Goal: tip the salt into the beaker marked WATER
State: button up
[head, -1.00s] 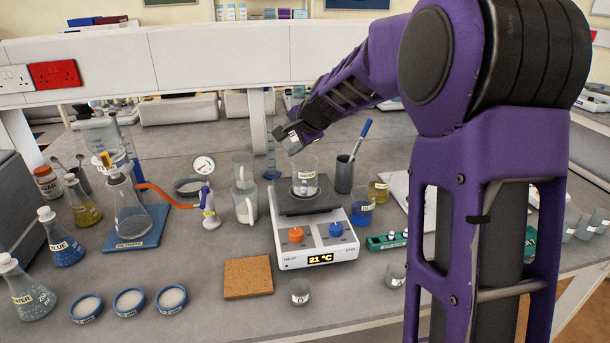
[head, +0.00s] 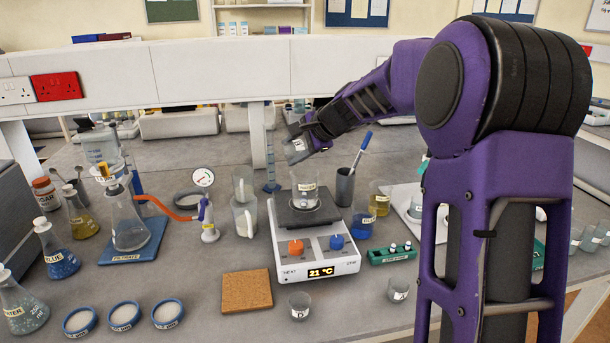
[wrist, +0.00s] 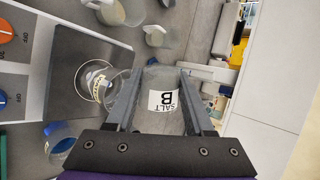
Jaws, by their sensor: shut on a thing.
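My gripper (head: 302,141) is shut on a small clear cup (head: 296,151), labelled SALT B in the wrist view (wrist: 163,100). The cup is held in the air above and slightly left of the beaker on the hot plate in the head view. It looks tilted there; its contents cannot be made out. The glass beaker (head: 305,192) stands upright on the dark plate of the heater (head: 318,262). Its label is too small to read surely. In the wrist view the beaker (wrist: 97,88) is left of the held cup, apart from or overlapping it in line of sight.
A pen pot (head: 345,186) and a blue-liquid beaker (head: 362,222) stand right of the heater. Clear jugs (head: 244,216) stand left. A cork mat (head: 247,291) and small cups (head: 300,305) lie in front. A flask marked WATER (head: 20,308) is far left.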

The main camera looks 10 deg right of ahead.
jog(key=shift+d+m+y, duration=0.15)
jog(key=shift+m+y, duration=0.15)
dwell(0.4)
jog(key=shift+w+d+f+m+y+b, duration=0.15)
jog(key=shift+f+m+y+b, duration=0.15)
jog(key=shift+f+y+b, duration=0.35)
dwell(0.4)
jog(key=shift+d+r+m+y, duration=0.2)
jog(key=shift+m+y, duration=0.1)
jog(key=shift+y, duration=0.15)
dwell(0.4)
jog(key=shift+a, duration=0.1)
